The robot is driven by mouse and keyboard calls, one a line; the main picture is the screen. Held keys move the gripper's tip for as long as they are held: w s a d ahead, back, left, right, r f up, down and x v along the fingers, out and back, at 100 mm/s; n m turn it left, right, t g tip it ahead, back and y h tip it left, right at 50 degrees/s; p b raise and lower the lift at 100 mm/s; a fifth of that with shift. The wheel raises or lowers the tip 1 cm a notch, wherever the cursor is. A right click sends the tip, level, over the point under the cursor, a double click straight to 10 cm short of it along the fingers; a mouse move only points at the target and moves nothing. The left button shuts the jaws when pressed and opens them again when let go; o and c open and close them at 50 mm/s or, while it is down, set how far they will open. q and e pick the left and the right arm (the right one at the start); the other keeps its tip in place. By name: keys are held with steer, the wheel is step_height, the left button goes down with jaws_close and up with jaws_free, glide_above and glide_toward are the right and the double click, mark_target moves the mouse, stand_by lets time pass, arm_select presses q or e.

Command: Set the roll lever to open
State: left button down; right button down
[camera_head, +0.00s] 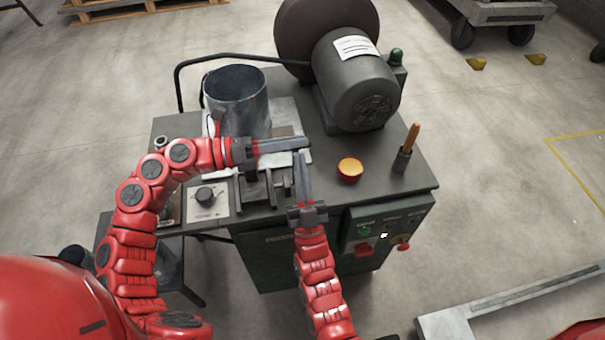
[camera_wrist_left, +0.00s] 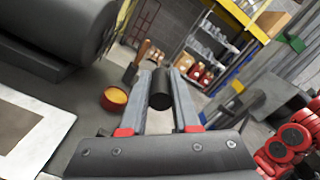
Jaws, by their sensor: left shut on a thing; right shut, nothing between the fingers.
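A dark cylindrical knob (camera_wrist_left: 160,88), which looks like the grip of the roll lever, sits between the two fingers of my left gripper (camera_wrist_left: 166,92) in the left wrist view. In the head view my left gripper (camera_head: 285,145) reaches rightward over the machine table and hides the knob. The lever's shaft and pivot cannot be made out. My right gripper (camera_head: 300,165) comes up from below, shut and empty, its tips close to the left gripper's fingers. I cannot tell whether they touch.
A sheet-metal cylinder (camera_head: 237,98) stands behind my left gripper. A large motor (camera_head: 355,80) is at the back right. An orange-topped round object (camera_head: 350,168) and a wooden-handled tool (camera_head: 413,137) stand on the right. A control panel (camera_head: 385,232) is on the front; a dial (camera_head: 205,195) is left.

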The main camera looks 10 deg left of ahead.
arm_select(q)
steer(key=shift+f, duration=0.35)
